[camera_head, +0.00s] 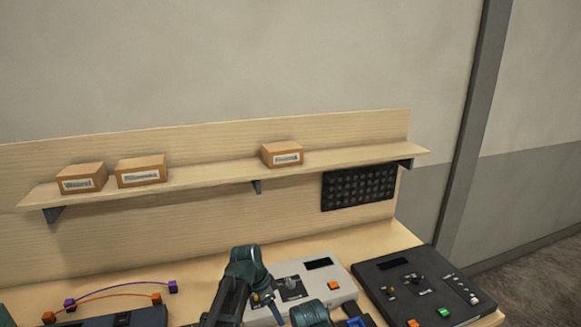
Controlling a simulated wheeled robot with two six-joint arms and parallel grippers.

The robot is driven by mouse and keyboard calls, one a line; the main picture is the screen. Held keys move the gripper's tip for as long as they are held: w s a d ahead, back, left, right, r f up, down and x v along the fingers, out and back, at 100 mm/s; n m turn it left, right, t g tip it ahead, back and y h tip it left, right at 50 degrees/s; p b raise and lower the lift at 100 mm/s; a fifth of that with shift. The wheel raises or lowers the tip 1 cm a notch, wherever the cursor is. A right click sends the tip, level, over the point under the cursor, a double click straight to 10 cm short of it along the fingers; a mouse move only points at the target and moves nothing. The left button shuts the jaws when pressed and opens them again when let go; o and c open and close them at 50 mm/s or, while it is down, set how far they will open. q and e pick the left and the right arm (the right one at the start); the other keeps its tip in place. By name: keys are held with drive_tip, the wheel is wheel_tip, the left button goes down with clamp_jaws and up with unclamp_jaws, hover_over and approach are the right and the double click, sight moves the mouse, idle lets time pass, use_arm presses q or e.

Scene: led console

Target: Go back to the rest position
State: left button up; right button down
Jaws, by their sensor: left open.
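My left arm (243,268) rises from the bottom edge in front of the white console and bends over it.
A black console (410,280) with knobs and buttons stands at the right. Orange and purple cables (120,288) arch at the left. A wooden shelf (215,175) behind bears three cardboard boxes (141,171). A black perforated panel (358,187) hangs below. Bare bench lies behind the consoles.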

use_arm(q)
drive_tip(key=s+f+n+y+b, duration=0.2)
drive_tip(key=s+f+n+b, duration=0.2)
drive_tip(key=s, duration=0.6)
drive_tip(key=s+a+f+n+g+y+b, duration=0.1)
drive_tip(key=s+f+n+b, duration=0.3)
drive_tip(key=s, duration=0.6)
drive_tip(key=shift+f+n+y, duration=0.3)
drive_tip(key=shift+f+y, duration=0.5)
drive_tip(key=shift+f, duration=0.1)
drive_tip(key=shift+w, duration=0.1)
